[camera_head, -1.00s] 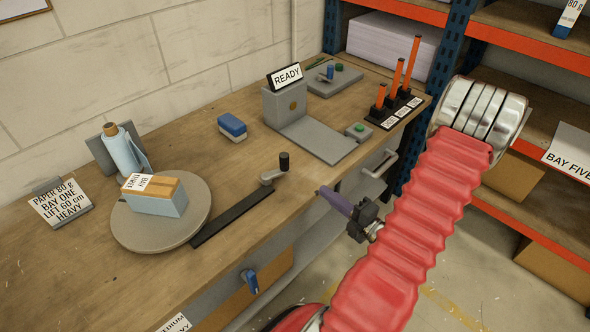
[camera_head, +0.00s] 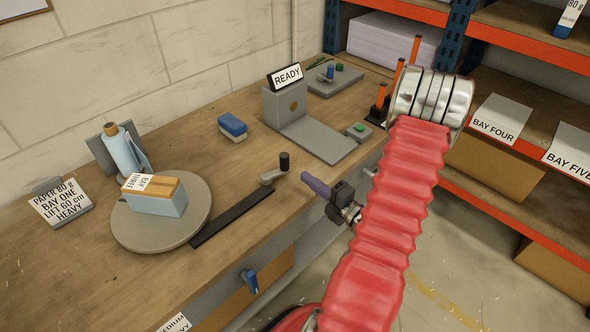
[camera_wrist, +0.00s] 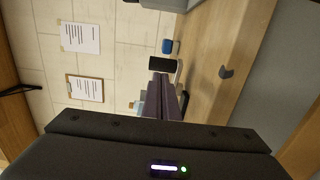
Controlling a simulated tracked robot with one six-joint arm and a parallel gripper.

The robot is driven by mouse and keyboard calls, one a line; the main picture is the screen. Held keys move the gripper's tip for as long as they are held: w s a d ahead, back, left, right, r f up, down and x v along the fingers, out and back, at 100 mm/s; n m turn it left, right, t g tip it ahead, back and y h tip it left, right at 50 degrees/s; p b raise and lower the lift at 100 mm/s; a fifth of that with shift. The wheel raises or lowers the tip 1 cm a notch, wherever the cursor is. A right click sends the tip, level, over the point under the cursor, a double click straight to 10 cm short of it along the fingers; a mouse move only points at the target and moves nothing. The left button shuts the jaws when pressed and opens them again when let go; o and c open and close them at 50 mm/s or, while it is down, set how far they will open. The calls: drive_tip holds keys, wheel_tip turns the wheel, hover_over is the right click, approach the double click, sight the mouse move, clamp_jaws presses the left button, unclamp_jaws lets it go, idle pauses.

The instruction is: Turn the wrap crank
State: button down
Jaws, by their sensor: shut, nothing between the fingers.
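The wrap crank has an upright black knob (camera_head: 284,162) on a short grey arm (camera_head: 272,176), at the end of a black bar leading to the round grey turntable (camera_head: 205,222). A wrapped box (camera_head: 156,196) with a paper label sits on the turntable. My gripper (camera_head: 305,177), with purple fingers, is shut and empty. It is just right of the knob in the head view, near the bench's front edge, apparently apart from it. In the wrist view the black knob (camera_wrist: 162,64) shows just beyond the fingertips (camera_wrist: 165,79); the fingers hide part of the crank.
A grey stand with a READY sign (camera_head: 286,77) and a blue block (camera_head: 232,126) are behind the crank on the bench (camera_head: 120,272). A blue-handled lever (camera_head: 251,281) sticks out below the bench front. Shelving (camera_head: 520,185) stands at the right.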

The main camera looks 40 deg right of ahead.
sight(287, 163)
drive_tip(key=shift+w+d, duration=0.1)
drive_tip(key=shift+w, duration=3.1)
drive_tip(key=shift+w+y, duration=0.2)
drive_tip(key=shift+y, duration=0.2)
